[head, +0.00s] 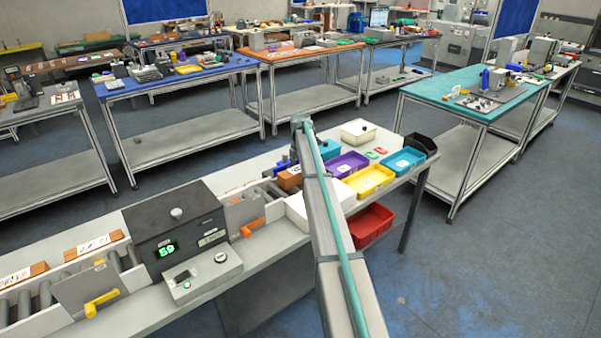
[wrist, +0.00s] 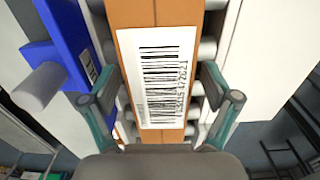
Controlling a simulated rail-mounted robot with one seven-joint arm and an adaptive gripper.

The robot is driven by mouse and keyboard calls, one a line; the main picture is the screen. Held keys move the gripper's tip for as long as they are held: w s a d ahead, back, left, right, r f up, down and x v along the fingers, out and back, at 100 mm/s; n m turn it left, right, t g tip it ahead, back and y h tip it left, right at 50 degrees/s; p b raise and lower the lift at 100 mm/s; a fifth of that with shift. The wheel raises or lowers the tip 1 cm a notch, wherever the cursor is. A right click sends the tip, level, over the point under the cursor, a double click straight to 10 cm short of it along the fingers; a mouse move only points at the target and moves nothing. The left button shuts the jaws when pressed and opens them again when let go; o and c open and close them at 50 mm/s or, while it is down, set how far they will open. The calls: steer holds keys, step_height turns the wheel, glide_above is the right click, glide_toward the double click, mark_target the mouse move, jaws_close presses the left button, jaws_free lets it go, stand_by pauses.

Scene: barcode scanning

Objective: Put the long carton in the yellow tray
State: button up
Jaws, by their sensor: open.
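A long orange-brown carton (wrist: 163,75) with a white barcode label on top lies on rollers in the wrist view, its far end out of frame. My gripper (wrist: 160,101) is open, with one finger on either side of the carton and clear gaps between. In the head view an orange-brown carton (head: 288,179) shows just left of my arm, partly hidden; my gripper is hidden there behind the arm. The yellow tray (head: 379,189) stands on the bench right of my arm, with a white label in it.
A blue object (wrist: 64,45) stands close left of the carton. Purple (head: 341,165) and blue (head: 407,162) trays flank the yellow one; a red tray (head: 371,226) sits lower in front. A dark scanner box (head: 175,222) and more cartons (head: 95,247) stand along the conveyor left.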

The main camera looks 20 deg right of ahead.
jaws_close()
stand_by(0.4)
steer(key=shift+r, duration=0.1)
